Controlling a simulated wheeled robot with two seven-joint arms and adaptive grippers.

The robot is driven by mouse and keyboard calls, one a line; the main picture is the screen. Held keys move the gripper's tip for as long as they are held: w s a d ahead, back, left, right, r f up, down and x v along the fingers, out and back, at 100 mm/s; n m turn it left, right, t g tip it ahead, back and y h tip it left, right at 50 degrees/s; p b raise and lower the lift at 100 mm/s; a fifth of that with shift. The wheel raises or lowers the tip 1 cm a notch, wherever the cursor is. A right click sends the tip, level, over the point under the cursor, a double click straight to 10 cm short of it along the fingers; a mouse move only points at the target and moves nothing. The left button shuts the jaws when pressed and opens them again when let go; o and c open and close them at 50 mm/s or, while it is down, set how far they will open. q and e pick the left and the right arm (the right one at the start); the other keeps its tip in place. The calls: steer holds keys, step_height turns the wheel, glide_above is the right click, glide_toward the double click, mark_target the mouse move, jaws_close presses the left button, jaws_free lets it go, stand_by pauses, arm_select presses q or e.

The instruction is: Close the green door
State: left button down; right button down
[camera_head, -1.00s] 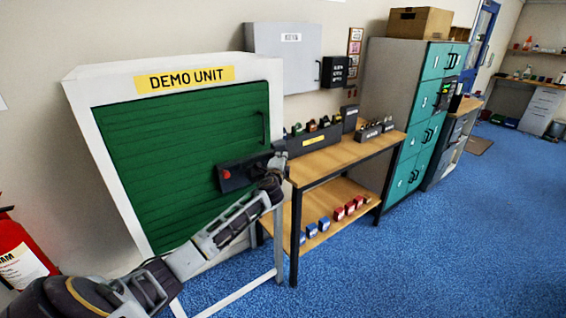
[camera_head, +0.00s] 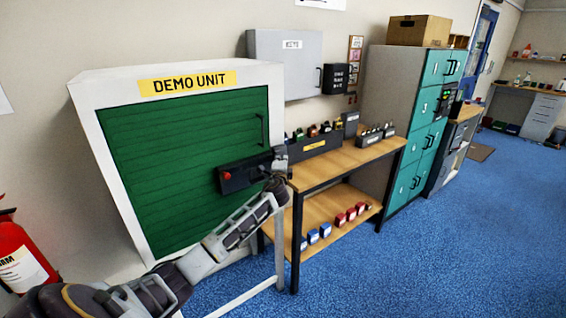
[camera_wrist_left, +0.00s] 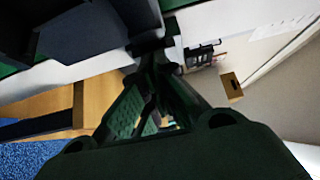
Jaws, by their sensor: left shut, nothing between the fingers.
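The green door (camera_head: 180,165) is a ribbed panel in the white frame of the demo unit (camera_head: 85,110). It looks flush with the frame; any small gap at its right edge is hard to tell. A black handle (camera_head: 262,130) sits at its upper right. A dark box with a red spot (camera_head: 240,175) covers part of the door's lower right. My left gripper (camera_head: 280,158) is shut and empty at the right edge of the unit, beside the dark box. In the left wrist view its fingers (camera_wrist_left: 150,45) are close to the white frame edge; contact is unclear. My right gripper is out of view.
A wooden workbench (camera_head: 345,160) with bins and padlocks stands just right of the unit. A grey key cabinet (camera_head: 285,70) hangs behind. Teal lockers (camera_head: 425,130) stand farther right. A red fire extinguisher (camera_head: 22,255) is at the left. Blue floor (camera_head: 420,260) is clear in front.

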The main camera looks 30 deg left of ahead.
arm_select(q)
steer(key=v, duration=0.8)
stand_by(0.6)
stand_by(0.7)
